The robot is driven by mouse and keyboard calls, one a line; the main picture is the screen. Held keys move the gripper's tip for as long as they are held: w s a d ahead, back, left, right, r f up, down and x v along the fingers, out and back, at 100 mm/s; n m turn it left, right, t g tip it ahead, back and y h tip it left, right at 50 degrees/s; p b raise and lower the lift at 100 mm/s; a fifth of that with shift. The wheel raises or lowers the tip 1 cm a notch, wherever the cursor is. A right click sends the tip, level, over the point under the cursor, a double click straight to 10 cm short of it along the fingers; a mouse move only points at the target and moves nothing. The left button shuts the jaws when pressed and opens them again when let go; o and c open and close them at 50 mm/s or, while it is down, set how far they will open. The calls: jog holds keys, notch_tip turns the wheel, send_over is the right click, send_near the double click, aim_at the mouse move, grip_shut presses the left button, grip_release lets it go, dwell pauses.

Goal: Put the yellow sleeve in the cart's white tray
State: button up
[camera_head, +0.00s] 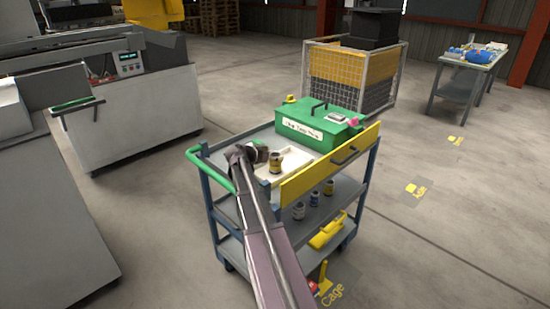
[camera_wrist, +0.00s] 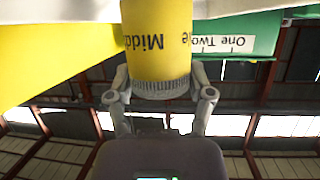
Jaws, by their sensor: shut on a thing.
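The yellow sleeve (camera_wrist: 157,38) fills the upper middle of the wrist view, with dark lettering and a grey ridged end. My gripper (camera_wrist: 160,85) is shut on it, one finger on each side. In the head view the sleeve (camera_head: 276,162) shows as a small yellow and dark cylinder at the end of my gripper (camera_head: 262,156). The cart's white tray (camera_head: 293,171) lies on the top shelf, and the sleeve appears over it. I cannot tell whether the sleeve touches the tray, as my arm and the yellow panel hide part of it.
A green box (camera_head: 318,128) stands on the cart behind the tray. A yellow panel with a handle (camera_head: 330,163) rises along the cart's front right side. Several small cans (camera_head: 314,199) stand on the middle shelf. A green handle (camera_head: 208,168) is at the cart's left.

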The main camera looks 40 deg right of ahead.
jog(key=shift+f, duration=0.1)
jog(key=o, duration=1.3)
jog(key=shift+a+r, duration=0.2)
jog(key=shift+r, duration=0.05)
jog(key=p+v, duration=0.3)
jog(key=v, duration=0.4)
